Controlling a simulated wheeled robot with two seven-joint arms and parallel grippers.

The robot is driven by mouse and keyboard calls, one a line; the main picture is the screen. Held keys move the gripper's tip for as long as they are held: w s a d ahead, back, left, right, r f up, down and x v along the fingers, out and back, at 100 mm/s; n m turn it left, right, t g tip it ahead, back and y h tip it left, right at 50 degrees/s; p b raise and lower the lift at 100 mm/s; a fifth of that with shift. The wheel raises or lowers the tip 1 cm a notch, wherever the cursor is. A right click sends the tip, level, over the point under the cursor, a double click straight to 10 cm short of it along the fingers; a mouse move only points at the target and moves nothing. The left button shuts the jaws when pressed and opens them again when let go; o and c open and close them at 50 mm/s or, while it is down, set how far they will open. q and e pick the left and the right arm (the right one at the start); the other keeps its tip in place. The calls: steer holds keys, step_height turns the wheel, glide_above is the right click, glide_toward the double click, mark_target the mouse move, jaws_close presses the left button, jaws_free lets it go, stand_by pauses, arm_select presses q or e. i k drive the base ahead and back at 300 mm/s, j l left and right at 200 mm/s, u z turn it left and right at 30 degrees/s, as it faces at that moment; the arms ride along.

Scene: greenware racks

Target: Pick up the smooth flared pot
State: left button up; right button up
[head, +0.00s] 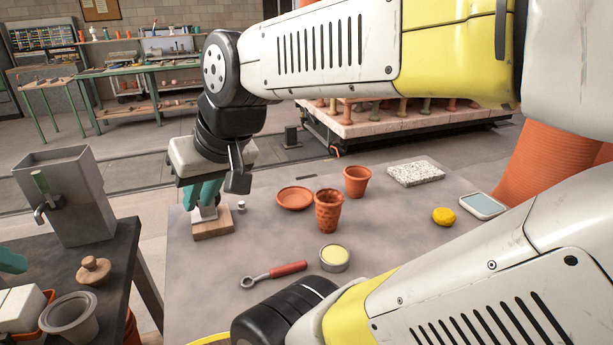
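A smooth terracotta pot (357,181) with a flared rim stands upright on the grey table. A second terracotta pot (328,211), with a patterned wall, stands in front of it to the left. My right gripper (204,197) points down with teal fingers at the table's left side, well to the left of both pots. Its fingertips are just above or at a small pale piece on a wooden block (213,228); I cannot tell whether they touch it or how far apart they are.
A terracotta saucer (294,198) lies left of the pots. A round tin (334,258), a red-handled tool (275,274), a yellow lump (443,216), a speckled slab (415,173) and a blue-topped tray (482,206) surround them. A dark bench (118,262) stands left.

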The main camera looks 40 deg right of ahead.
mark_target(356, 183)
steer(key=z, duration=1.85)
steer(key=u, duration=0.65)
steer(key=l+u, duration=0.2)
steer(key=u, duration=0.2)
steer(key=l+u, duration=0.2)
steer(key=u, duration=0.15)
steer(key=l+u, duration=0.2)
steer(key=u, duration=0.2)
steer(key=l, duration=0.75)
steer(key=k+l, duration=0.1)
steer(key=l, duration=0.6)
